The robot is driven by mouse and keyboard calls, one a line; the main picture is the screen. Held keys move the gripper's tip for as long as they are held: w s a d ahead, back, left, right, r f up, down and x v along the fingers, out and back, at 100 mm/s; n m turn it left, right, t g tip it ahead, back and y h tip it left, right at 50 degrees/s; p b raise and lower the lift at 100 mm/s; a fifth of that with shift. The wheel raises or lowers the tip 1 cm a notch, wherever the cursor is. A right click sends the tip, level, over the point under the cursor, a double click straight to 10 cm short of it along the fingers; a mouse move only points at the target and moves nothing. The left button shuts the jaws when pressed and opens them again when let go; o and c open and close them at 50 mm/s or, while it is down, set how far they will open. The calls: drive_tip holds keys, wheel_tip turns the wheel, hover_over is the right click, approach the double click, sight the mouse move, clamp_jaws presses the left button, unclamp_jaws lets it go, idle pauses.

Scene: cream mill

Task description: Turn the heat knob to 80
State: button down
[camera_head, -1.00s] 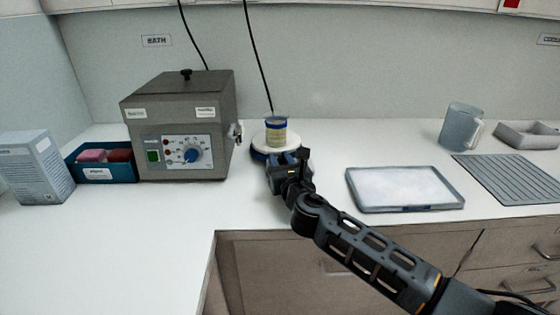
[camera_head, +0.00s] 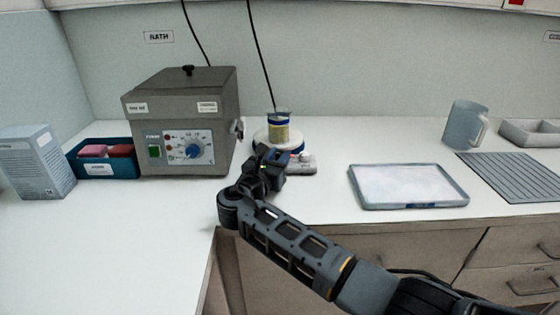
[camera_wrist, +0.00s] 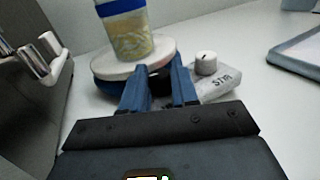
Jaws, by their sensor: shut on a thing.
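A round hotplate stirrer (camera_head: 262,139) with a pale top stands right of the grey bath; it also shows in the wrist view (camera_wrist: 165,48). A jar (camera_head: 279,130) with a blue band stands on it, also in the wrist view (camera_wrist: 127,40). My gripper (camera_head: 275,156) is at the front of the stirrer. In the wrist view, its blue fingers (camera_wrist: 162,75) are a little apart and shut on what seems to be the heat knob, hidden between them. Right of them, a white knob (camera_wrist: 206,63) sits above a "STIR" label. The heat setting cannot be read.
The grey bath (camera_head: 160,105) with its own blue dial (camera_head: 194,151) stands close on the left, its tap (camera_wrist: 42,55) near my gripper. A shallow tray (camera_head: 408,203) lies to the right. The counter between tray and stirrer is clear.

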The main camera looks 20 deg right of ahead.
drive_tip(key=m+g+h+b, duration=0.2)
drive_tip(key=g+b, duration=0.1)
drive_tip(key=m+g+h+b, duration=0.2)
drive_tip(key=shift+w+a+f, duration=0.2)
drive_tip(key=shift+w+f, duration=0.05)
drive_tip(key=shift+f, duration=0.05)
drive_tip(key=m+g+b, duration=0.1)
drive_tip(key=g+b, duration=0.1)
drive_tip(key=b, duration=0.1)
drive_tip(key=shift+r+h, duration=0.1)
drive_tip(key=shift+h, duration=0.3)
drive_tip(key=shift+w+m+g+b, duration=0.1)
drive_tip(key=shift+m+g+b, duration=0.2)
drive_tip(key=shift+m+b, duration=0.1)
drive_tip(key=shift+r+m+g+b, duration=0.2)
drive_tip(key=shift+m+g+b, duration=0.1)
drive_tip(key=shift+g+b, duration=0.15)
drive_tip(key=c, duration=0.9)
unclamp_jaws()
drive_tip(key=shift+o, duration=0.2)
drive_tip(key=shift+r, duration=0.1)
